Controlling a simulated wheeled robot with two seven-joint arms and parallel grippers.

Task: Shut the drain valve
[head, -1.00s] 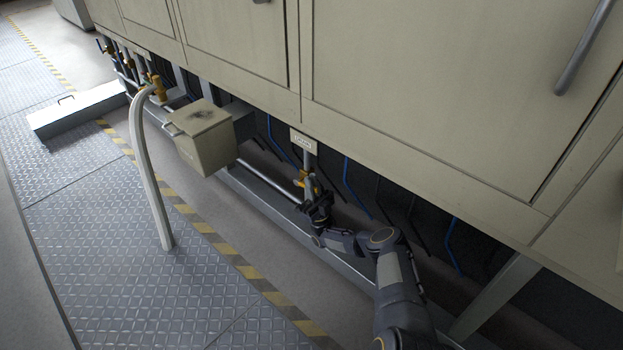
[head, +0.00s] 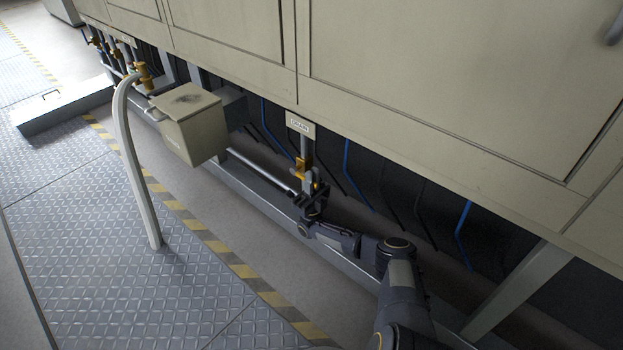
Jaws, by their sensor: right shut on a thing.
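The drain valve (head: 302,165) is a small brass fitting on a vertical grey pipe, below a small label plate that seems to read "DRAIN" (head: 300,124). It hangs under the lower edge of the beige cabinet. My right gripper (head: 314,190) is just below and to the right of the brass body, shut on the valve's grey lever (head: 313,179). The dark fingers hide most of the lever, so its exact angle is hard to tell. My left gripper is not in view.
A beige box with a handle (head: 192,135) juts out left of the valve. A curved pale post (head: 130,165) stands on the tread-plate floor (head: 90,230). A low metal rail (head: 265,205) runs below the valve. Blue and black hoses hang behind. More brass valves (head: 142,74) are at far left.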

